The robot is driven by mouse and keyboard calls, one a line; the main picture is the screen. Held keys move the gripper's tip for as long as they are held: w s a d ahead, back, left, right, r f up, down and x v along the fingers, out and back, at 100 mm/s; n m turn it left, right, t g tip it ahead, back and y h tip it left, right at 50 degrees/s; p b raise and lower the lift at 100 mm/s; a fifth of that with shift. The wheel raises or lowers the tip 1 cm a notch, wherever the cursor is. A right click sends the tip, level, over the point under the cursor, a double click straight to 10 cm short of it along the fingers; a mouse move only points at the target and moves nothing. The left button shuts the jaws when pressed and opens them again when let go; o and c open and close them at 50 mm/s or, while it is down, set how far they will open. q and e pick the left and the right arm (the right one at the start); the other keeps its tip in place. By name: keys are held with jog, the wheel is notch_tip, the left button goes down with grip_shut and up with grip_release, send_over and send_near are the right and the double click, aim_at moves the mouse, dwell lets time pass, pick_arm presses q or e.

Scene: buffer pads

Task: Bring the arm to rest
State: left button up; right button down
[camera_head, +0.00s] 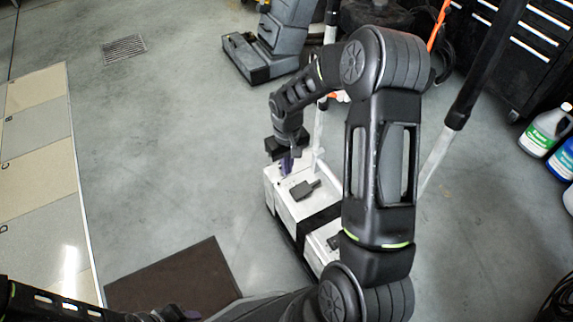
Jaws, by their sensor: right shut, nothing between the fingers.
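My right arm rises from the bottom, bends at a high elbow near the top and reaches down to its gripper. My right gripper (286,166) has purplish fingers, is shut and empty, and points down over the far left part of a white case (322,208). I cannot tell whether the fingertips touch the case. My left arm comes in low at the bottom left. Its gripper (180,314) is cut by the bottom edge, with a little purple showing, and its opening is unclear.
A small dark pad (305,190) lies on the white case. A grey wheeled unit (285,35) stands behind; bottles (543,132) stand right. Grey floor left of the case is clear.

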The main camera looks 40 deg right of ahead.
jog(key=a+f+t+y, duration=0.1)
jog(key=a+f+t, duration=0.1)
jog(key=a+f, duration=0.35)
jog(key=a+f+t+y, duration=0.1)
jog(key=a+f+y, duration=0.1)
jog(key=a, duration=0.7)
jog(key=s+a+f+m+g, duration=0.1)
jog(key=s+a+f, duration=0.2)
jog(key=s+a, duration=0.45)
jog(key=s+a+f+g, duration=0.1)
jog(key=s+a+f, duration=0.3)
jog(key=s, duration=0.6)
notch_tip(320, 180, up, 27)
jog(key=s+a+y+p, duration=0.1)
jog(key=a+p, duration=0.1)
jog(key=p, duration=2.4)
jog(key=shift+s+a, duration=0.15)
jog(key=shift+s, duration=0.15)
